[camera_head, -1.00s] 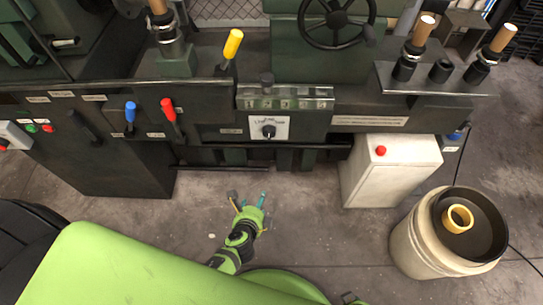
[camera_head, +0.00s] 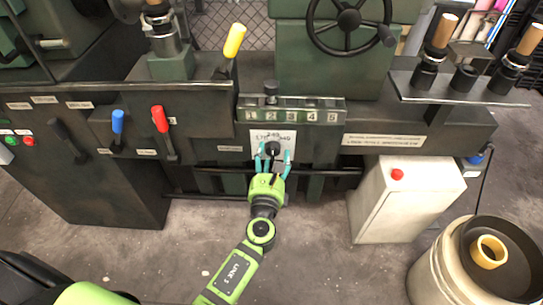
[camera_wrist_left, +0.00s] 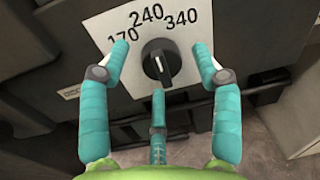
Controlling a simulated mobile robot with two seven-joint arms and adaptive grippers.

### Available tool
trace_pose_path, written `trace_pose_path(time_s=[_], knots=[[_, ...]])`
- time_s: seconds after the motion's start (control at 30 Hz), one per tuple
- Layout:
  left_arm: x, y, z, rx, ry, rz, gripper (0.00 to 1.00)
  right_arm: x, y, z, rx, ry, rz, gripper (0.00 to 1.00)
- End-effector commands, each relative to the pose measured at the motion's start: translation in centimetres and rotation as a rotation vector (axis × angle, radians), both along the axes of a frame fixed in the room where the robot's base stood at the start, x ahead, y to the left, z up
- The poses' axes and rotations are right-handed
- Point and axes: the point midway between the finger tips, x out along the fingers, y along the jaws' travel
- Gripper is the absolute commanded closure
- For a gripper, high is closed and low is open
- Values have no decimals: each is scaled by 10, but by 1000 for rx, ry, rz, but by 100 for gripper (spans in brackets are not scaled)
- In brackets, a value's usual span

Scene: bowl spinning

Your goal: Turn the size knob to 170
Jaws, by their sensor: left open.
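The size knob (camera_wrist_left: 161,60) is a black rotary knob on a white plate (camera_wrist_left: 190,18) printed 170, 240 and 340. In the wrist view, 170 is at the left, partly covered by a finger, 240 above and 340 at the upper right. A pale line shows on the knob's face, but I cannot tell which number it marks. The knob also shows in the head view (camera_head: 272,148). My left gripper (camera_head: 274,161) is open, its teal fingers on either side of the knob and a third below. They look apart from it. My right gripper is not in view.
A numbered strip (camera_head: 290,113) sits above the plate. Blue (camera_head: 118,122) and red (camera_head: 160,120) levers stand to the left. A dark horizontal bar (camera_head: 325,171) runs below the knob. A white box with a red button (camera_head: 397,174) stands to the right.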

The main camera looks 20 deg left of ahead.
Motion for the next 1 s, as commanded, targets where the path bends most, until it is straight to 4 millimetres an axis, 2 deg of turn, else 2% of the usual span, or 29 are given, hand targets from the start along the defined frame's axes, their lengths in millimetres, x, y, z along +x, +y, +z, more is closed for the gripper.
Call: trace_pose_path(time_s=[0.1,0.37,0.4,0.47,0.5,0.93,1.0], knots=[[7,2,0,-1,1,0,36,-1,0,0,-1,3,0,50],[8,2,-1,-2,1,0,36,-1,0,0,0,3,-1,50],[8,2,-1,-2,1,0,52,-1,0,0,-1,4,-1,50],[8,2,-1,-2,1,0,76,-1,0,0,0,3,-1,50],[8,2,0,-2,1,0,91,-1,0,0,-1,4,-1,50],[9,3,2,-34,-17,2,92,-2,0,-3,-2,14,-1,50],[9,3,2,-61,-26,1,92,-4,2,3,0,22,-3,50]])
